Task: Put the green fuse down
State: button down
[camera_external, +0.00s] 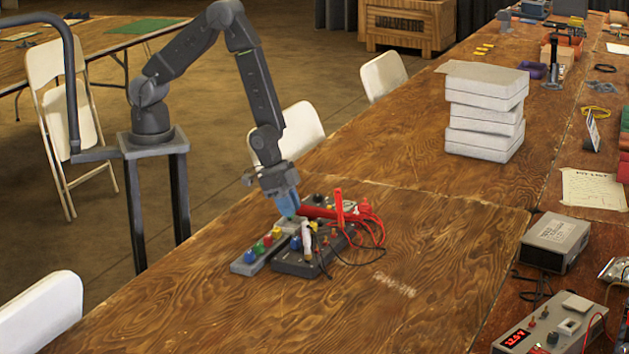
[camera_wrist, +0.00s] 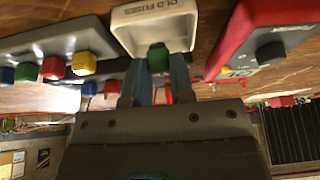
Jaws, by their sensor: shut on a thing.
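My gripper (camera_wrist: 159,75) is shut on a green fuse (camera_wrist: 158,57), held between its two blue-grey fingers in the wrist view. The fuse appears at the near edge of a white tray (camera_wrist: 128,33) marked "OLD FUSES". I cannot tell whether it touches the tray. In the external view my gripper (camera_external: 287,204) points down beside the red meter, and the fuse is mostly hidden at its tips. A grey strip (camera_external: 243,268) holds blue, green, red and yellow fuses. They also show at the left in the wrist view.
A red meter (camera_external: 318,212) lies right of my gripper. A dark fuse panel (camera_external: 292,267) with red and black leads stands in front. White stacked boxes (camera_external: 485,118) stand farther back. The wooden table (camera_external: 400,310) is clear at the front right.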

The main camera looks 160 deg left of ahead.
jog(key=shift+f, duration=0.6)
jog(key=shift+f, duration=0.4)
jog(key=shift+f, duration=0.2)
jog(key=c, duration=1)
grip_release()
jog(key=shift+r, duration=0.1)
